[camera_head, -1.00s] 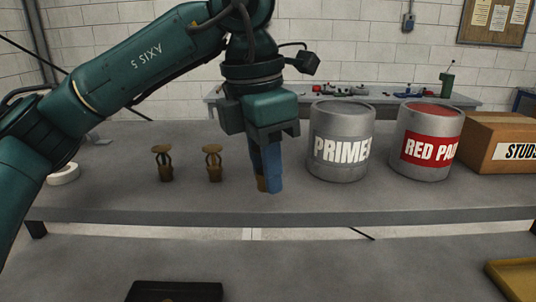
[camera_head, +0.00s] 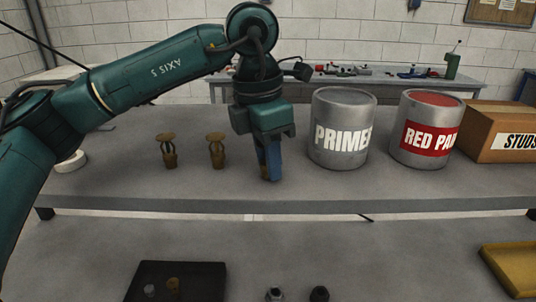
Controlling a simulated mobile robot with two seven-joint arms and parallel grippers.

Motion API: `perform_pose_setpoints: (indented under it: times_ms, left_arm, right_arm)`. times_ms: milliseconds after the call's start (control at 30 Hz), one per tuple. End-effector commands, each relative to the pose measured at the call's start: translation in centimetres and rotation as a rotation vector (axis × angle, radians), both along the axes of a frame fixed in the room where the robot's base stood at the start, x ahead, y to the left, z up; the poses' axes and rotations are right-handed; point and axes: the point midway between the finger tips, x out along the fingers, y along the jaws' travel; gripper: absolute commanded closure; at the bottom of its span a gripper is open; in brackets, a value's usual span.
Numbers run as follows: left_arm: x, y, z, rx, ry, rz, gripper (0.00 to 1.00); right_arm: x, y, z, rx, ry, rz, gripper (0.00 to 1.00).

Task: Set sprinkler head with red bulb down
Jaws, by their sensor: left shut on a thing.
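My left gripper (camera_head: 268,170) points down over the shelf, left of the primer can, with blue fingers shut. A sliver of brassy metal shows by the fingers; the rest of the held sprinkler head is hidden, and I cannot see its bulb colour. The fingertips are at or just above the grey shelf (camera_head: 400,188); I cannot tell if the held piece touches it. Two brass sprinkler heads, one at left (camera_head: 168,151) and one nearer the gripper (camera_head: 216,151), stand upright on the shelf; their bulb colours cannot be made out. My right gripper is not in view.
A grey primer can (camera_head: 342,110), a red paint can (camera_head: 426,115) and a studs box (camera_head: 500,128) stand to the right. On the nearer surface are a black tray (camera_head: 205,282) with small parts, two dark fittings (camera_head: 275,294) and a yellow tray (camera_head: 512,262). White tape (camera_head: 72,162) lies at left.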

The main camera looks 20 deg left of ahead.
Motion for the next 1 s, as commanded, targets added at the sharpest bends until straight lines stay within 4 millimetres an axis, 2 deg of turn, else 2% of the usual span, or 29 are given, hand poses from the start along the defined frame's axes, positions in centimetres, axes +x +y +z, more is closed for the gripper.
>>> perform_pose_setpoints:
  times_ms: [67, 100, 367, 567, 733, 1000]
  left_arm:
    - [0.0, 0.0, -0.4, 0.0, 0.0, 0.0, 0.95]
    - [0.0, 0.0, -0.4, 0.0, 0.0, 0.0, 0.72]
    - [0.0, 0.0, -0.3, 0.001, 0.001, 0.0, 0.5]
    - [0.0, 0.0, -0.3, 0.001, 0.001, 0.0, 0.5]
    - [0.0, 0.0, 0.7, 0.0, -0.003, 0.0, 0.5]
    - [-0.4, 0.4, 5.3, 0.0, -0.001, -0.001, 0.5]
  right_arm:
    - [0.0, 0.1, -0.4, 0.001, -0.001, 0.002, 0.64]
    - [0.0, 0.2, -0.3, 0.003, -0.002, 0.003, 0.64]
    - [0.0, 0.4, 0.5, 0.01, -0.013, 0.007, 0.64]
    - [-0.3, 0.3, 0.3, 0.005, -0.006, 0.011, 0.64]
    - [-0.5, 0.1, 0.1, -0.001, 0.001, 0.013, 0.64]
    - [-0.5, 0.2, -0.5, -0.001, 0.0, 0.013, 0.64]
